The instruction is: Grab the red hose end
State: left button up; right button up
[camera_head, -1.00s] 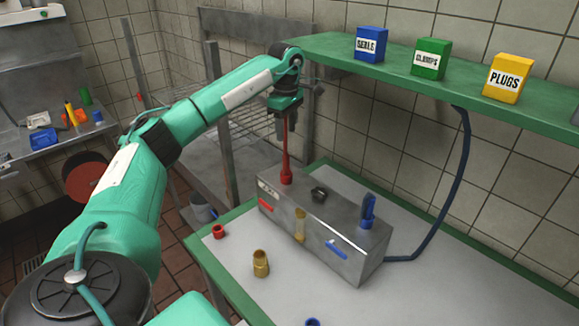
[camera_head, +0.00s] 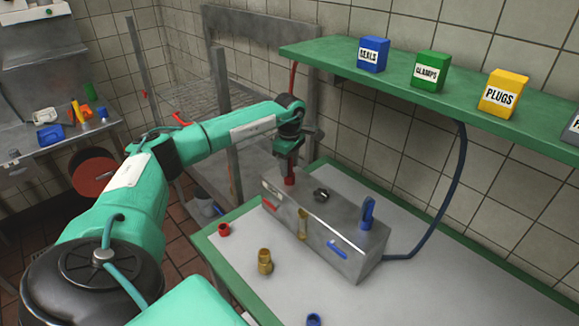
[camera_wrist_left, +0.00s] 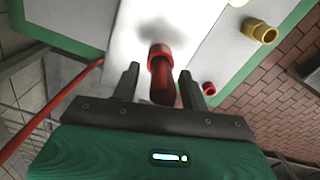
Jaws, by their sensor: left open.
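The red hose end (camera_head: 289,181) stands upright on top of the grey metal box (camera_head: 325,222); my gripper hides its upper part in the head view. My left gripper (camera_head: 288,163) is just above it, pointing down. In the left wrist view, the red hose end (camera_wrist_left: 162,68) is between the two spread fingers (camera_wrist_left: 159,76), with gaps visible on both sides. The fingers are open and hold nothing. A red hose (camera_wrist_left: 50,105) runs along the left of that view. My right gripper is not in view.
A green shelf (camera_head: 400,82) with blue, green and yellow boxes overhangs behind the metal box. A blue hose end (camera_head: 367,212) stands at the box's right. A red cap (camera_head: 223,229) and brass fitting (camera_head: 265,262) lie on the table (camera_head: 420,300).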

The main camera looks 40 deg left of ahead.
pick_arm(q)
grip_shut()
dwell(0.3)
